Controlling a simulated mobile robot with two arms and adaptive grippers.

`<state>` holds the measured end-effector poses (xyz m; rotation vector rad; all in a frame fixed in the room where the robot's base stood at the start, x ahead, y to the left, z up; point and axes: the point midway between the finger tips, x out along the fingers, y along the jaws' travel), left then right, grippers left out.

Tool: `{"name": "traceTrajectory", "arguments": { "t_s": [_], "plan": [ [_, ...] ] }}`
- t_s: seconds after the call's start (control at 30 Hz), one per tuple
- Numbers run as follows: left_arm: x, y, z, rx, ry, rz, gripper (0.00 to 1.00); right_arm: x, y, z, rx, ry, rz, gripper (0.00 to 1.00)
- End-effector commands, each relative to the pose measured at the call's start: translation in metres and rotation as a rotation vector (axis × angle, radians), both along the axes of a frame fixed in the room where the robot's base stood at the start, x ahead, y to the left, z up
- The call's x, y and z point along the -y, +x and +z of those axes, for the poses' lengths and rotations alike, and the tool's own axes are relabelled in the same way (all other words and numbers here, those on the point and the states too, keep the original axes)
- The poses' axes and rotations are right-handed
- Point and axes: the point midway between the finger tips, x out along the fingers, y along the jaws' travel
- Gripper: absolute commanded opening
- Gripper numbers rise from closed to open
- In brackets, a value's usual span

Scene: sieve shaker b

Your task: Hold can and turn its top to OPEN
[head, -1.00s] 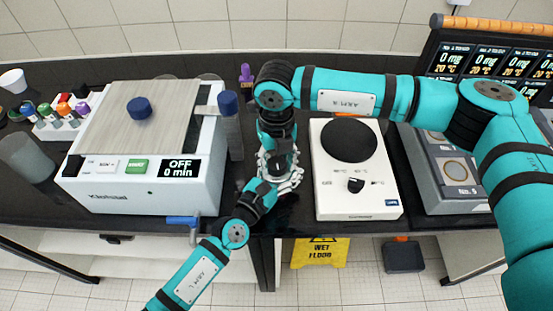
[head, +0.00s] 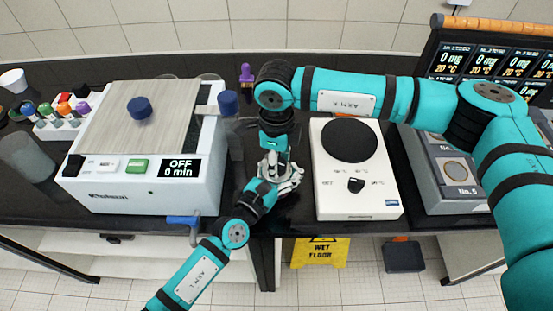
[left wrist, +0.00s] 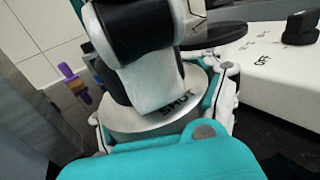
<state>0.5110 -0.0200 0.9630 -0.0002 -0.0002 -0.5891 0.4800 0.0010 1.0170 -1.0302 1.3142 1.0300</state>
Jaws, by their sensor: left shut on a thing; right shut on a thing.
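The can is mostly hidden between my two grippers at the bench's front edge. Its pale round top (left wrist: 118,122) shows in the left wrist view, with the word SHUT facing that camera. My left gripper (head: 284,178) is shut around the can from the front; its white and teal fingers flank the top in the left wrist view (left wrist: 168,128). My right gripper (head: 272,166) points down from above and is shut on the can's top; its black and pale finger (left wrist: 155,85) covers part of it. Any OPEN mark is not visible.
A white shaker-like machine (head: 140,193) with an OFF display stands left of the grippers. A white hotplate (head: 357,202) stands close on the right. A purple-topped object (head: 246,74) is behind. Little bench is free between the machines.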

Motion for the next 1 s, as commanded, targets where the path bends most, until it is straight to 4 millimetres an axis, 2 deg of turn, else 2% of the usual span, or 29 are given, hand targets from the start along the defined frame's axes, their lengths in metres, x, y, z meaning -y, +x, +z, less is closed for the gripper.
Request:
{"name": "traceTrajectory", "arguments": {
  "t_s": [0.2, 0.5, 1.0],
  "plan": [
    [-0.0001, -0.0005, -0.0018, -0.004, 0.001, -0.001, 0.0, -0.0003, 0.0006, 0.0013, 0.002, 0.002, 0.182, 0.1],
    [-0.0001, -0.0005, -0.0018, -0.004, 0.001, -0.001, 0.0, -0.0001, 0.0007, 0.0014, 0.003, 0.0, 0.355, 0.1],
    [-0.0001, -0.0007, -0.0019, -0.004, 0.001, -0.001, 0.0, 0.0, 0.0008, 0.0015, 0.003, 0.0, 0.432, 0.1]
  ]
}}
